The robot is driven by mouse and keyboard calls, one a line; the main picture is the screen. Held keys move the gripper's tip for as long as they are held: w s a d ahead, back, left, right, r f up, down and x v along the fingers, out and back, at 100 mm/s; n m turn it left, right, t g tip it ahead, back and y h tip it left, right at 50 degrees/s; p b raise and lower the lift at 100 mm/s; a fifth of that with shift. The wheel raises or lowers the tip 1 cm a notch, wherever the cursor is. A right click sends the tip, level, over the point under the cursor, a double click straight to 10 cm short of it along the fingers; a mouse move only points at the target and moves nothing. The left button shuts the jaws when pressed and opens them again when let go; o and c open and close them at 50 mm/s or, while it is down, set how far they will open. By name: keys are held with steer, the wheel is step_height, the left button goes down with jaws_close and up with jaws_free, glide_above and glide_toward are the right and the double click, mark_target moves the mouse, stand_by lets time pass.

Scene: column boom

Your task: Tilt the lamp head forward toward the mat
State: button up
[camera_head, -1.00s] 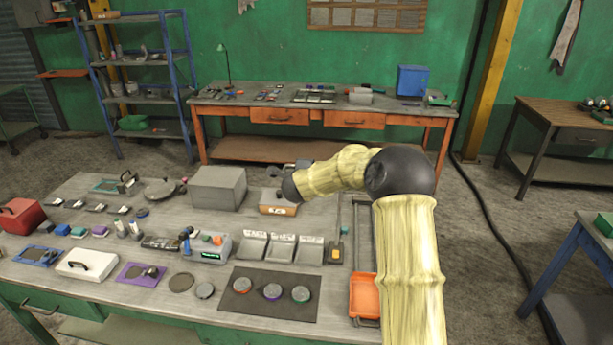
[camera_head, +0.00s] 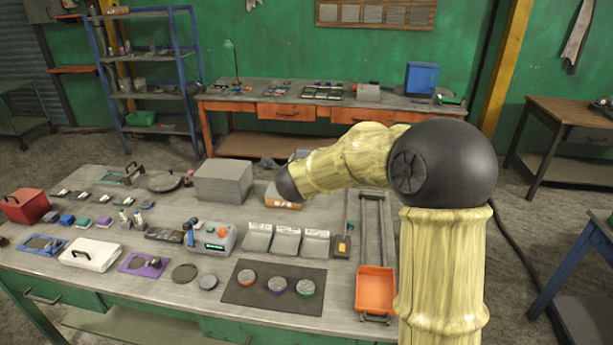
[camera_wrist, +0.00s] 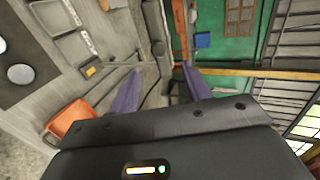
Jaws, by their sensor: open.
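A slim green desk lamp (camera_head: 229,45) stands upright at the back left of the far bench in the head view. Its small head sits at the top of a thin stem. I cannot make out the lamp in the wrist view. A dark mat (camera_head: 243,297) with three round pucks on it lies on the near bench; I cannot tell whether it is the task's mat. My gripper (camera_wrist: 162,88) shows two purple fingers, apart, with nothing held between them. It is far from the lamp. In the head view my arm hides the gripper.
The near bench (camera_head: 130,300) is crowded with small items. A blue box (camera_head: 421,78) is on the far bench (camera_head: 215,98). Open floor lies between the benches.

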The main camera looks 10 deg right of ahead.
steer(key=v, duration=0.5)
steer(key=shift+a+b, duration=0.15)
steer(key=shift+b, duration=0.2)
steer(key=s+a+f+n+g+y, duration=0.1)
steer(key=s+f+n+g+y, duration=0.3)
steer(key=s+f+n, duration=0.8)
steer(key=s+d+f+n+g, duration=0.2)
steer(key=s+n+g, duration=0.1)
steer(key=s, duration=0.4)
steer(key=s+d+f+n+g, duration=0.2)
steer(key=s+d+f+n, duration=0.1)
steer(key=s+n, duration=0.3)
steer(key=shift+s+d+n+g, duration=0.3)
steer(key=shift+s+g, duration=0.1)
steer(key=shift+s, duration=0.75)
steer(key=shift+f, duration=0.1)
